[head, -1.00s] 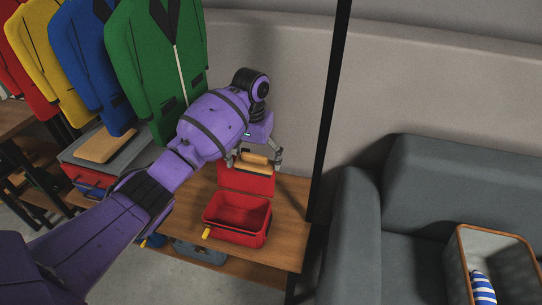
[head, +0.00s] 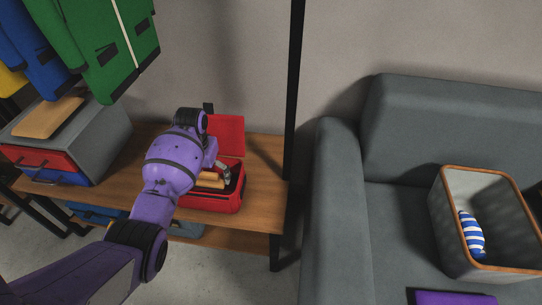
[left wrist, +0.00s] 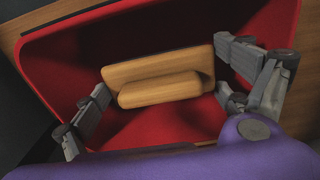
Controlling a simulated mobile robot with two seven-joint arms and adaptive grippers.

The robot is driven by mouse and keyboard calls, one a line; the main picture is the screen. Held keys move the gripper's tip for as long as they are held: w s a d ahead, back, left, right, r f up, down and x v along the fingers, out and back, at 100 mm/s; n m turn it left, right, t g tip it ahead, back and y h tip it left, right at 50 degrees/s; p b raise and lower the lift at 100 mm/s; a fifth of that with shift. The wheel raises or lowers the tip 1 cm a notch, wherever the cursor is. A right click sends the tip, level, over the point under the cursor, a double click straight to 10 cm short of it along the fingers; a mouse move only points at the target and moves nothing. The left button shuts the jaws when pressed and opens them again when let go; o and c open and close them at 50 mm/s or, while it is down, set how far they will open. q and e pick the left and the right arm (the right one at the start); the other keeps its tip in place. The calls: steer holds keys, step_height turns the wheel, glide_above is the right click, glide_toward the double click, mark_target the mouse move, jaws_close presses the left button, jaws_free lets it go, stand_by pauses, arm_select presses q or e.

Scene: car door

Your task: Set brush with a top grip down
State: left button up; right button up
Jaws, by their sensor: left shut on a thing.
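The brush (head: 209,181) is light wood with a raised wooden grip on top, seen clearly in the left wrist view (left wrist: 160,72). My left gripper (left wrist: 164,94) is shut on the brush, a finger at each end of it. In the head view the gripper (head: 213,178) is over the open red box (head: 218,205), and the brush is in or just above its opening. The red inner walls (left wrist: 60,65) surround the brush in the wrist view. I cannot tell whether the brush touches the box floor. My arm hides the box's left part. My right gripper is not in view.
The box's raised red lid (head: 230,130) stands behind it. The box sits on a wooden shelf (head: 264,190) beside a black post (head: 293,90). A grey cabinet (head: 100,145) is at left. A grey sofa (head: 340,200) with a wood-rimmed bin (head: 445,228) is at right.

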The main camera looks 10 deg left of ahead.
mark_target(212, 191)
arm_select(q)
steer(key=shift+f, duration=0.75)
step_height(212, 191, down, 2)
steer(key=shift+s+f+b, duration=0.1)
steer(key=shift+f+b, duration=0.15)
steer(key=shift+b, duration=0.45)
steer(key=shift+f, duration=0.2)
steer(key=shift+r, duration=0.15)
steer(key=shift+f, duration=0.2)
steer(key=o, duration=0.8)
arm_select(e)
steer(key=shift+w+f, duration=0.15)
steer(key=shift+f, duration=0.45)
